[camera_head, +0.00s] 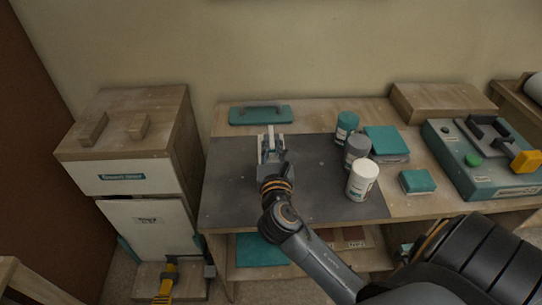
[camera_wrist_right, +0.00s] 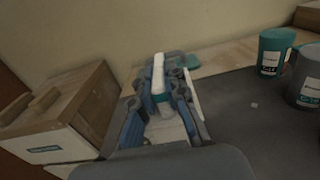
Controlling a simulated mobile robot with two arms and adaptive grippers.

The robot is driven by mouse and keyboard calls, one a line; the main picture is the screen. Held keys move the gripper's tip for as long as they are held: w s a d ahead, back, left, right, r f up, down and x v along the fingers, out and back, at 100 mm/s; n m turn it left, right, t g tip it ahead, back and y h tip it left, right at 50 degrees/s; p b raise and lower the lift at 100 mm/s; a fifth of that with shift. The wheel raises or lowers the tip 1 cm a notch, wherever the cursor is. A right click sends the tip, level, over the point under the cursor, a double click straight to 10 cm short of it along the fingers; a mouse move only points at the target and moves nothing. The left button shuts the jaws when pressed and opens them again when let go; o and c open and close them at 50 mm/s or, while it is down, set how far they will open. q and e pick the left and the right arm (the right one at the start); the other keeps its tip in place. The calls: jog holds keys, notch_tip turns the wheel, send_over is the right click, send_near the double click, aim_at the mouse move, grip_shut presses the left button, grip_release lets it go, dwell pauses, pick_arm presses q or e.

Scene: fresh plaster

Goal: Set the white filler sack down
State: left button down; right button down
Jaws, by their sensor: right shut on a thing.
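My right gripper (camera_head: 271,138) is over the left part of the dark mat (camera_head: 316,205) on the wooden table. It is shut on a narrow white thing with a teal band (camera_wrist_right: 159,88), which I take to be the white filler sack. The sack is mostly hidden by the fingers in the head view, and I cannot tell whether its underside touches the mat. In the right wrist view the blue-grey fingers (camera_wrist_right: 163,90) stand on both sides of it. My left gripper is not in view.
A teal float (camera_head: 261,114) lies behind the gripper. A teal tub (camera_head: 346,126), a grey tub (camera_head: 357,150) and a white tub (camera_head: 362,181) stand right of the mat's middle. A wooden cabinet (camera_head: 135,135) stands left of the table.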

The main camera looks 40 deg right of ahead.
aim_at(272, 161)
jog(key=shift+w+f, duration=0.2)
jog(key=shift+f+b, duration=0.5)
jog(key=shift+f, duration=1.15)
jog(key=c, duration=1.4)
grip_release()
jog(key=shift+b+v, duration=0.65)
jog(key=shift+v, duration=5.45)
